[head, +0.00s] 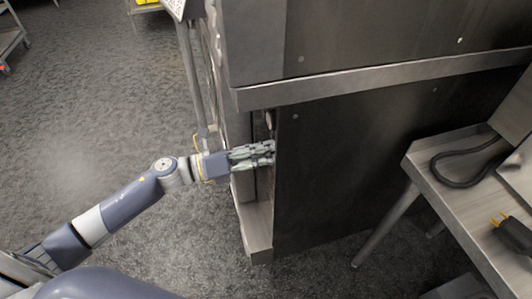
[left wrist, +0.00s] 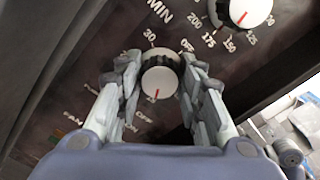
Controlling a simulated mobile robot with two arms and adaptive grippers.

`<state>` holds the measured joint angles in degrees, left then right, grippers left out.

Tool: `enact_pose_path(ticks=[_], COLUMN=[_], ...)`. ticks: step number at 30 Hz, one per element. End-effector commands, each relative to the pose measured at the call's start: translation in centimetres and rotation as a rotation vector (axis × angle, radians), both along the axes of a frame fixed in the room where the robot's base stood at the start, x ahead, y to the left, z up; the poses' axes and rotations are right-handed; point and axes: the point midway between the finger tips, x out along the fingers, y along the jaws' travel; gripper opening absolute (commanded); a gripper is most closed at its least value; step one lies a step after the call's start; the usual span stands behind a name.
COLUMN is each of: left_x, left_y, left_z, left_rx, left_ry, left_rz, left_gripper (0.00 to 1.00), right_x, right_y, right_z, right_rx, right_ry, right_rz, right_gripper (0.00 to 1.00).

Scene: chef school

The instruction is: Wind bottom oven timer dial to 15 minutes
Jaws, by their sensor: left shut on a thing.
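The timer dial (left wrist: 160,80) is a round knob with a white face, a dark rim and a red pointer mark. It sits on the dark oven panel in the left wrist view, with "30" and "OFF" printed near it. The red mark points toward the bottom of that picture. My left gripper (left wrist: 160,75) has one finger on each side of the dial and is shut on it. In the head view my left gripper (head: 266,152) reaches the front of the oven (head: 360,150), and the dial is hidden there.
A second dial (left wrist: 250,10), with temperature numbers, sits at the upper right of the left wrist view. The floor (head: 90,110) to the left is mostly clear.

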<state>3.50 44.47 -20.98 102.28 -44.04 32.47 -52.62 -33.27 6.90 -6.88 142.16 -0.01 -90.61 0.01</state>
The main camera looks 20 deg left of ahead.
Motion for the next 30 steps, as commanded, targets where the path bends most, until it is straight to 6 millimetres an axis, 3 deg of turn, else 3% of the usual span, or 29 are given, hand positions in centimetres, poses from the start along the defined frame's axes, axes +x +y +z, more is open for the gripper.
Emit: enact_pose_path(ticks=[11,12,15,25,30], left_x=[-0.1,-0.1,-0.1,-0.1,-0.9], left_y=[-0.1,-0.1,0.0,0.1,1.2], left_z=[-0.2,-0.2,-0.2,-0.1,-0.2], left_rx=[0.005,0.005,0.005,0.003,0.005], left_ry=[0.0,0.0,0.0,-0.002,0.002], left_rz=[-0.003,-0.003,-0.003,-0.001,0.0], left_gripper=[0.11,0.37,0.55,0.55,0.55], right_x=[0.0,0.0,0.0,0.1,0.1], right_y=[0.0,0.0,0.0,0.0,0.0], right_z=[-0.1,-0.1,-0.1,0.0,0.0], right_rx=[0.0,0.0,0.0,0.002,0.002], right_ry=[0.0,0.0,0.0,-0.003,-0.002], right_rz=[0.0,0.0,0.0,-0.001,-0.001], right_gripper=[0.4,0.4,0.4,0.4,0.4])
